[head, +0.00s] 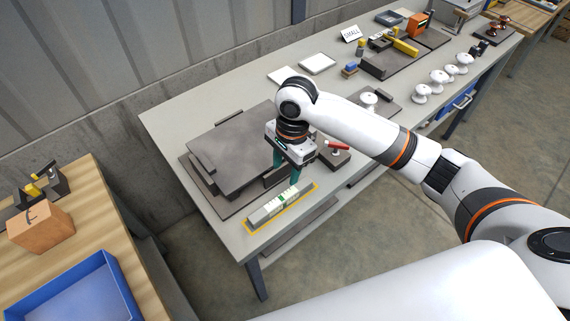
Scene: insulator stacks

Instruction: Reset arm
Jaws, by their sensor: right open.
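My right gripper (286,174) hangs pointing down over the front of the near table end, its two teal fingers apart with nothing seen between them. A pale block with dark ends and a green mark (281,204) lies inside a yellow outline on the table, just in front of and below the fingers. I cannot tell whether the fingertips touch anything. A dark grey plate fixture (232,152) is to the left of the gripper, partly hidden by it. A red-handled clamp (337,147) is to its right. My left gripper is out of view.
Several white insulators (438,78) stand farther along the long grey table (185,105). White trays (317,64) and a "SMALL" sign (351,33) are at its back. A wooden table at left holds a blue bin (75,290) and a cardboard box (41,226).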

